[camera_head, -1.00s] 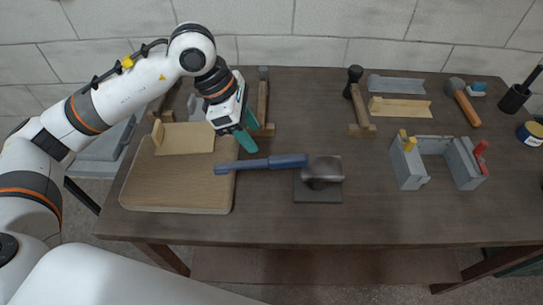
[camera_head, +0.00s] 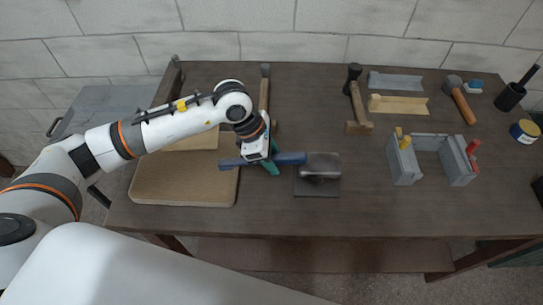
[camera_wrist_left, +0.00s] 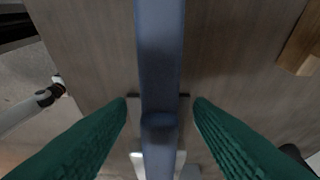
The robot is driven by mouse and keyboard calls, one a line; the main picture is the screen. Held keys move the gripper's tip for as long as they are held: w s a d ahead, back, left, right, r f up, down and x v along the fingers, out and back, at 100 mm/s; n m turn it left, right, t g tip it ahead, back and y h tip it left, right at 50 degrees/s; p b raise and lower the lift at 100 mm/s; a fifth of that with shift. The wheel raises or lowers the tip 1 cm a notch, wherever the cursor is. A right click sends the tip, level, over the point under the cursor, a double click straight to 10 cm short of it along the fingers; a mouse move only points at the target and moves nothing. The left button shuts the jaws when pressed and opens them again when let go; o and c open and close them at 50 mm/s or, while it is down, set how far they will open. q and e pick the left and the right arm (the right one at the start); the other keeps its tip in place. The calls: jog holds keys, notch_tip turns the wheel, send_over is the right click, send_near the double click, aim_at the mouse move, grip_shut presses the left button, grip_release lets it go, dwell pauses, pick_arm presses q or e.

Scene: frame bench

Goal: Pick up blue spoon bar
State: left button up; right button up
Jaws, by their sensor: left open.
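The blue spoon bar (camera_head: 291,158) is a long blue bar. Its left end lies over the edge of the wooden board and its right end reaches a dark block on the bench. My left gripper (camera_head: 268,167) is over the bar's middle in the head view and hides part of it. In the left wrist view the blue bar (camera_wrist_left: 160,70) runs lengthwise between the two green fingers (camera_wrist_left: 160,112), which stand open on either side with a gap to it. My right gripper is not in view.
A wooden board (camera_head: 180,190) lies at the left of the bench. The dark block (camera_head: 318,187) stands at the bar's right end. A grey frame fixture (camera_head: 405,165) with yellow and red clamps stands at the right. A hammer (camera_head: 461,103) lies behind it. The bench front is clear.

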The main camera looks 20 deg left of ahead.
pick_arm(q)
jog(key=shift+c, duration=0.6)
grip_shut()
